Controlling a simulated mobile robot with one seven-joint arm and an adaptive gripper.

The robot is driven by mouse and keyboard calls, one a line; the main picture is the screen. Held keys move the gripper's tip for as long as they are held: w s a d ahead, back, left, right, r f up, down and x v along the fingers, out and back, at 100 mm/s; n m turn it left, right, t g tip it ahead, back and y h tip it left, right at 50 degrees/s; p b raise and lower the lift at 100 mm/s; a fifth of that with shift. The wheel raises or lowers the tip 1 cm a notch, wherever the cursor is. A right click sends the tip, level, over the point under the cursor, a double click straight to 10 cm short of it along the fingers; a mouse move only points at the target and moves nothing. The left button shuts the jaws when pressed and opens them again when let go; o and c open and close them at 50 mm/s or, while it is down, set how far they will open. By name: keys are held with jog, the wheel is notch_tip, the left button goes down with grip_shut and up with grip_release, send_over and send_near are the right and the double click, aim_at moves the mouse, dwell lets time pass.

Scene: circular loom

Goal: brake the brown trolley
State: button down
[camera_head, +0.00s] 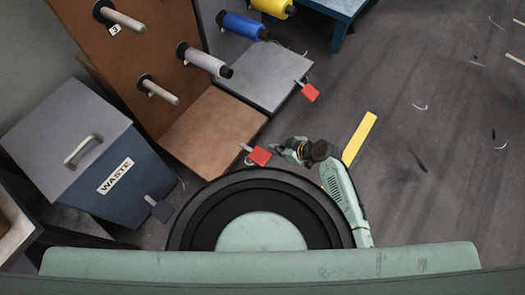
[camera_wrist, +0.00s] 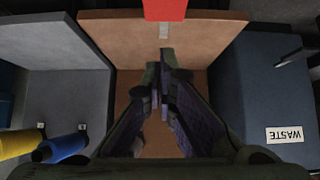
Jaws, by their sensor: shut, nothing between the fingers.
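The brown trolley (camera_head: 213,132) stands left of centre in the head view, with pegs on its upright panel. Its red brake pedal (camera_head: 259,155) sticks out on a grey lever from the front edge of its deck. The pedal also shows at the top of the wrist view (camera_wrist: 165,9), in front of the brown deck (camera_wrist: 210,38). My gripper (camera_head: 278,151) is shut and empty, just right of the pedal in the head view. In the wrist view its fingertips (camera_wrist: 167,56) are close together below the pedal. I cannot tell whether they touch it.
A grey trolley (camera_head: 265,75) with blue and yellow spools and its own red pedal (camera_head: 310,92) stands right of the brown one. Open floor with a yellow strip (camera_head: 359,138) lies to the right.

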send_over(258, 153)
jog(key=s+d, duration=0.1)
jog(key=d, duration=0.1)
notch_tip(258, 153, down, 6)
jog(key=shift+s+a+f, duration=0.1)
jog(key=shift+s+a, duration=0.05)
notch_tip(258, 153, down, 3)
jog(key=shift+r, duration=0.15)
jog(key=shift+f, duration=0.7)
jog(key=shift+s+d+f+b, duration=0.1)
jog(key=shift+d+f+b, duration=0.15)
jog(key=shift+f+b, duration=0.45)
jog(key=shift+r, duration=0.15)
